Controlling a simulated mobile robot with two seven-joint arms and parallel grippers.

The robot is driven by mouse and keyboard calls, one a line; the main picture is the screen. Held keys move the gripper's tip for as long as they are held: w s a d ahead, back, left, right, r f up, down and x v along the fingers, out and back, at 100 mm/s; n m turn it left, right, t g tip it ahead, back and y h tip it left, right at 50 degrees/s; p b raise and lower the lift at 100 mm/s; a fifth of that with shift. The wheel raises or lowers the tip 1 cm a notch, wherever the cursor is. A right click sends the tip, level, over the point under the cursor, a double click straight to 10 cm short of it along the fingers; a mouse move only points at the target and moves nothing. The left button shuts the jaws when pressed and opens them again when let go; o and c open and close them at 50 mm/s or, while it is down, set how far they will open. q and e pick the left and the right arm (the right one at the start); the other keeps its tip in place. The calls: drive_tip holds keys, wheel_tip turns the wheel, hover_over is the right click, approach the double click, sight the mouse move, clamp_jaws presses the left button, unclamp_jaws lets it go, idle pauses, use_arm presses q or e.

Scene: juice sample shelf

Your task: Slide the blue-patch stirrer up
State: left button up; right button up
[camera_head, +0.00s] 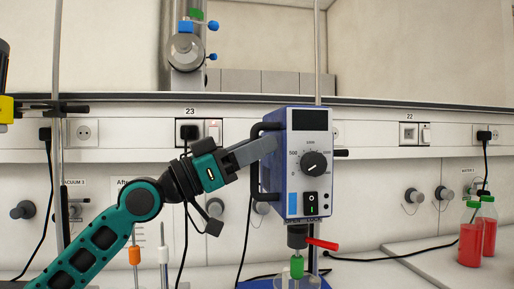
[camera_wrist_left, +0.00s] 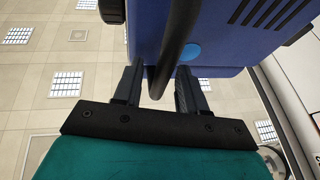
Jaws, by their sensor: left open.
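The stirrer (camera_head: 320,150) is a blue box with a pale front, a black dial and a switch, mounted on an upright rod (camera_head: 317,50). A black handle (camera_head: 254,165) stands on its left side. A round blue patch (camera_wrist_left: 192,52) shows on its casing in the left wrist view. My left gripper (camera_head: 268,146) reaches in from the left at the upper part of the handle. In the left wrist view its open fingers (camera_wrist_left: 158,88) stand either side of the black handle bar (camera_wrist_left: 176,45). Contact cannot be told. My right gripper is out of view.
Below the stirrer are a red lever (camera_head: 322,244) and a green-topped piece (camera_head: 297,267). Red bottles (camera_head: 470,245) with green caps stand at the right. Orange- and white-topped rods (camera_head: 135,255) stand behind my left arm. Black cables hang along the wall.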

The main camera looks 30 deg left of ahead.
use_arm(q)
drive_tip(key=shift+c, duration=0.2)
clamp_jaws()
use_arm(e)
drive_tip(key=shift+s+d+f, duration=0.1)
